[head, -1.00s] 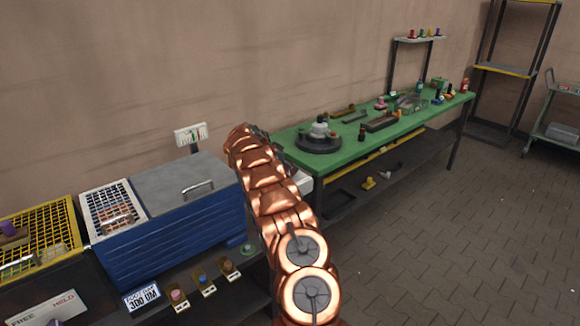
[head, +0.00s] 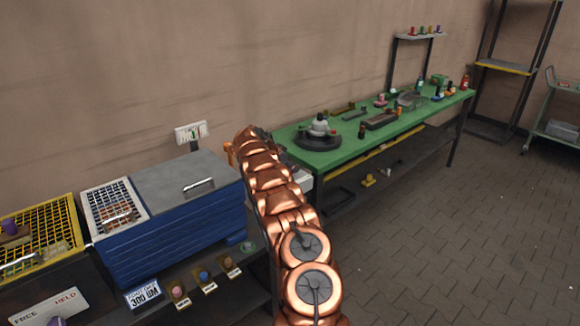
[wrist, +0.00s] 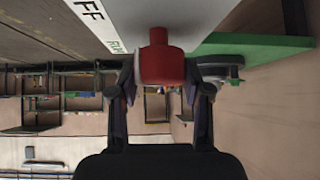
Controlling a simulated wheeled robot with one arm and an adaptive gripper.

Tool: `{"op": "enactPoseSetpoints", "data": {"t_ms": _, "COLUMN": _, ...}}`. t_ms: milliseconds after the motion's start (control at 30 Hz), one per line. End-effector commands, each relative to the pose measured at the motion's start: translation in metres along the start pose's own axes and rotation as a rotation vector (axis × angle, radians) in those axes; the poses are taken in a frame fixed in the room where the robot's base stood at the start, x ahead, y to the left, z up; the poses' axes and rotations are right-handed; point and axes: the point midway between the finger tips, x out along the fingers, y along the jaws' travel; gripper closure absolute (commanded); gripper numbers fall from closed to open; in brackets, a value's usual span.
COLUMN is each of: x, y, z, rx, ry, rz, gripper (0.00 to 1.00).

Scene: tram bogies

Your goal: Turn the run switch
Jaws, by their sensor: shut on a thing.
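The run switch (wrist: 160,57) is a red knob in the wrist view, standing out from a white panel (wrist: 122,22) with black lettering, of which "FF" and part of a smaller green word show. My gripper (wrist: 162,76) has one finger on each side of the red knob and is shut on it. How far the knob is turned is hard to tell. In the head view my copper arm hides the gripper and the knob; only part of a white box (head: 301,182) shows beside the arm.
A blue chest (head: 175,235) with a grey lid stands left of my arm, beside a yellow-grid crate (head: 62,212). A green workbench (head: 340,152) with a dark round turntable (head: 318,141) is on the right. The paved floor at right is clear.

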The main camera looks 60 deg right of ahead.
Motion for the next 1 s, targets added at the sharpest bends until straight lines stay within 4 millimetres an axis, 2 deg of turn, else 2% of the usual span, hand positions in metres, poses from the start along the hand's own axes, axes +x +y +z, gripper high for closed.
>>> {"op": "enactPoseSetpoints", "data": {"t_ms": 33, "x": 0.0002, "y": 0.0003, "z": 0.0002, "rx": 0.000, "ry": 0.000, "rz": 0.001, "gripper": 0.67}}
{"op": "enactPoseSetpoints", "data": {"t_ms": 233, "x": 0.0004, "y": 0.0004, "z": 0.0002, "rx": 0.000, "ry": -0.001, "rz": 0.001, "gripper": 0.87}}
{"op": "enactPoseSetpoints", "data": {"t_ms": 1000, "x": 0.0038, "y": 0.0015, "z": 0.0038, "rx": -0.086, "ry": -0.001, "rz": -0.084, "gripper": 0.87}}
